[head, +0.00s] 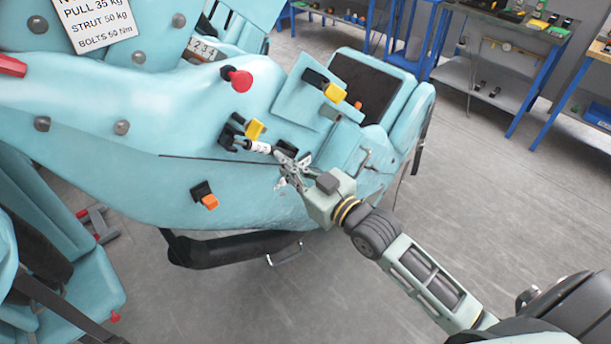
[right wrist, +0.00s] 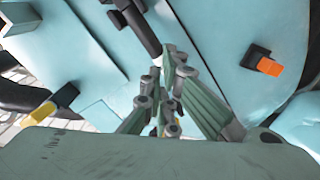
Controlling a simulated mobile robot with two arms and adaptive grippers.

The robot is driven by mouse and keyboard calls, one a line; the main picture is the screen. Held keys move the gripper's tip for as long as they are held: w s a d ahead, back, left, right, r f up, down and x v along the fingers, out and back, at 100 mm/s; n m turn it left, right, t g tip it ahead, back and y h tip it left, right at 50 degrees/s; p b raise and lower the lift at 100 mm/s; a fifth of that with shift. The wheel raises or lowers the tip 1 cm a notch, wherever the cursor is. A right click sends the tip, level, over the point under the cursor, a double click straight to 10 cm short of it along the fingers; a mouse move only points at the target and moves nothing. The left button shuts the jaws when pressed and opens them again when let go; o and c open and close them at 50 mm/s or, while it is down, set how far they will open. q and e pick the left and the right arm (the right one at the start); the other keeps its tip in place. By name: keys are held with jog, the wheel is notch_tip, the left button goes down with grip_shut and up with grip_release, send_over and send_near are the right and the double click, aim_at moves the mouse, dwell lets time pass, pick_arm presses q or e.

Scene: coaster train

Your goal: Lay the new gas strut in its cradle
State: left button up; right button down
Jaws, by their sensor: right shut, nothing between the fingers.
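The gas strut (head: 258,147), with a white labelled sleeve and dark end parts, lies across the side of the teal coaster car (head: 130,90). Its left end is at a black bracket (head: 230,130) with a yellow latch (head: 255,129); I cannot tell whether it is seated. My right gripper (head: 287,170) is shut and empty, at the strut's right end, partly covering it. In the right wrist view a dark rod (right wrist: 140,30) runs down to the closed fingers (right wrist: 168,85); whether they touch it is unclear. My left gripper is not in view.
Another yellow latch (head: 335,92) is up right of the strut, and an orange latch (head: 209,201) is below left. A red knob (head: 239,80) sticks out above. A black padded bar (head: 235,248) hangs below the car. Blue-legged workbenches stand behind; the grey floor (head: 480,210) at right is clear.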

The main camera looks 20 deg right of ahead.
jog(key=v, duration=1.1)
jog(key=d+f+m+g+h+b, duration=0.1)
jog(key=d+f+g+h, duration=0.15)
jog(key=f, duration=0.95)
jog(key=d+f+m+g+h+b, duration=0.15)
jog(key=d+f, duration=0.25)
jog(key=f, duration=0.8)
jog(key=s+d+f+g+h, duration=0.1)
jog(key=s+f, duration=0.1)
jog(key=f, duration=0.4)
jog(key=s+f+m+g, duration=0.1)
jog(key=s+f, duration=0.2)
jog(key=f, duration=0.3)
jog(key=s+d+f+g+h, duration=0.1)
jog(key=s+f, duration=0.1)
jog(key=f, duration=0.3)
jog(key=s+a+f+g, duration=0.2)
jog(key=s+f+g, duration=0.1)
jog(key=s+f, duration=0.5)
jog(key=s+a+f+g+b, duration=0.1)
jog(key=s+a+f+g, duration=0.1)
jog(key=s+f, duration=0.6)
jog(key=s+a+f+g+b, duration=0.1)
jog(key=s+a+f+g, duration=0.2)
jog(key=s+f, duration=0.5)
jog(key=s+g, duration=0.1)
jog(key=s, duration=0.5)
jog(key=shift+s+f, duration=0.25)
jog(key=shift+s, duration=0.05)
